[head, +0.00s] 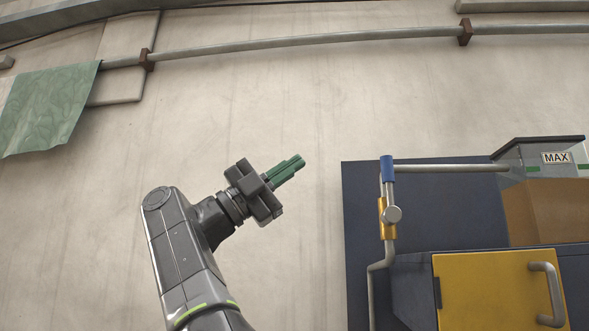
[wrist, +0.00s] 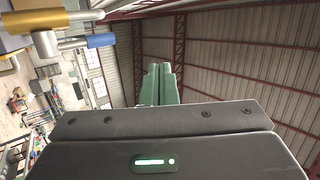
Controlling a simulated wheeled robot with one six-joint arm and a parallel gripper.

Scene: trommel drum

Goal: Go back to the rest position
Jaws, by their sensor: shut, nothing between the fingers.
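My gripper (head: 298,163) shows in the middle of the head view, in front of the pale wall. Its green fingers are together with nothing between them, and they point up and to the right. My dark grey arm rises to it from the bottom of the view. In the wrist view the green fingers (wrist: 159,84) are also together, pointing up toward the roof. The gripper touches nothing.
To the right stands a dark panel (head: 364,190) with a pipe, a blue-capped end (head: 387,168), a brass valve (head: 387,222) and a yellow door (head: 480,290). A hopper marked MAX (head: 512,160) is at far right. A green cloth (head: 45,110) hangs upper left.

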